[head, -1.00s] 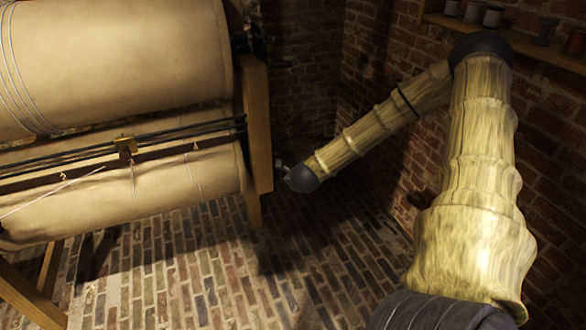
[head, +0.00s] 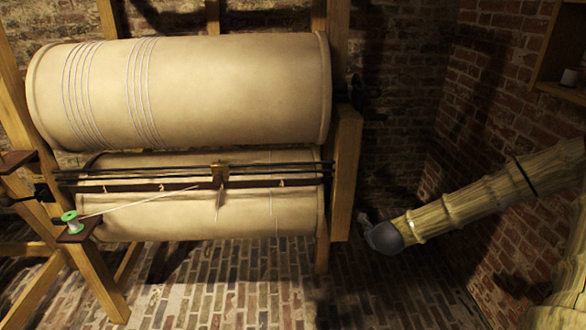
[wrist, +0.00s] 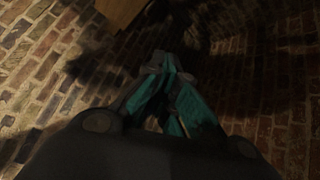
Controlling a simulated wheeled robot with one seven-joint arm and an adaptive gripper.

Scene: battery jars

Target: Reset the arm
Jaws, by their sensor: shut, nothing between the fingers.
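My arm comes in from the right of the head view, with wood-like, ringed links and a dark rounded end joint. My gripper (wrist: 168,65) shows in the wrist view as dark and teal fingers, brought together at the tips with nothing between them. Brick floor lies beyond the fingers. In the head view my gripper is only a small grey shape at the arm's end, just right of the wooden frame's post (head: 346,170). A gap seems to separate the two, but the exact distance cannot be told.
A wooden frame carries two large tan rollers, an upper one (head: 200,90) and a lower one (head: 180,215). A green spool (head: 70,218) sits on a small ledge at left. A wall shelf (head: 562,92) is at upper right. Brick floor (head: 240,295) is open in front.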

